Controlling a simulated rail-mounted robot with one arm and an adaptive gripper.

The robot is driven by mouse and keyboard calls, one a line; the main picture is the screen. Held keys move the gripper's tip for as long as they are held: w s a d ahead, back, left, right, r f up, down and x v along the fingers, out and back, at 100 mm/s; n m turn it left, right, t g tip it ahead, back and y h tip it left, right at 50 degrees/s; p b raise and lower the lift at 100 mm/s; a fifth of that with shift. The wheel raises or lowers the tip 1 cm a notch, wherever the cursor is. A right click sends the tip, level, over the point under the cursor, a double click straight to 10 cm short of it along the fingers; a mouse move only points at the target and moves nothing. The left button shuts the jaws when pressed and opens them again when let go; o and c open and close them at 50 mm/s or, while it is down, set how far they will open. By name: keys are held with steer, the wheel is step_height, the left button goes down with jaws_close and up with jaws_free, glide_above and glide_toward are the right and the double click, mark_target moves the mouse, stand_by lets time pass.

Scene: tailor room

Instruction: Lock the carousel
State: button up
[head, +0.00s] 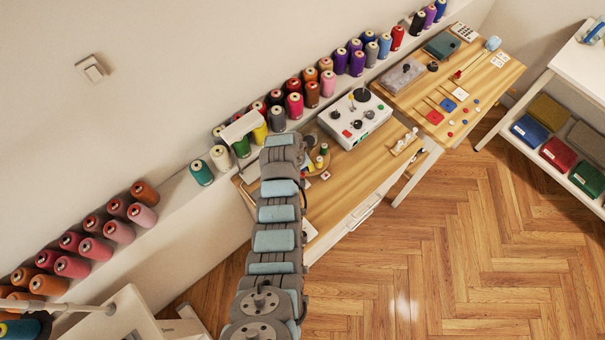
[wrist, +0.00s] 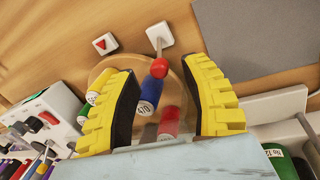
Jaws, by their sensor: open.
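The carousel (wrist: 178,82) is a round wooden disc carrying a yellow spool (wrist: 101,84), a blue spool (wrist: 150,92) and a red spool (wrist: 169,121). In the head view, the carousel (head: 313,135) is partly hidden by my arm. A lever with a red ball knob (wrist: 160,68) rises from a white square base (wrist: 159,35) at the disc's edge. My gripper (wrist: 161,74) is open and empty above the carousel, its yellow fingers on either side of the blue and red spools. The knob appears between the fingertips; contact cannot be told. The gripper itself is hidden in the head view.
A white square with a red triangle (wrist: 102,44) lies beside the disc. A white control box with knobs (head: 355,118) stands close by on the wooden table. Thread cones (head: 295,106) line the wall ledge behind. A grey mat (wrist: 252,35) lies at the wrist view's upper right.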

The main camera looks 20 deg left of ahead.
steer(key=shift+w+f, duration=0.2)
steer(key=shift+f, duration=0.25)
steer(key=shift+d+f, duration=0.15)
steer(key=shift+f, duration=0.85)
jaws_close()
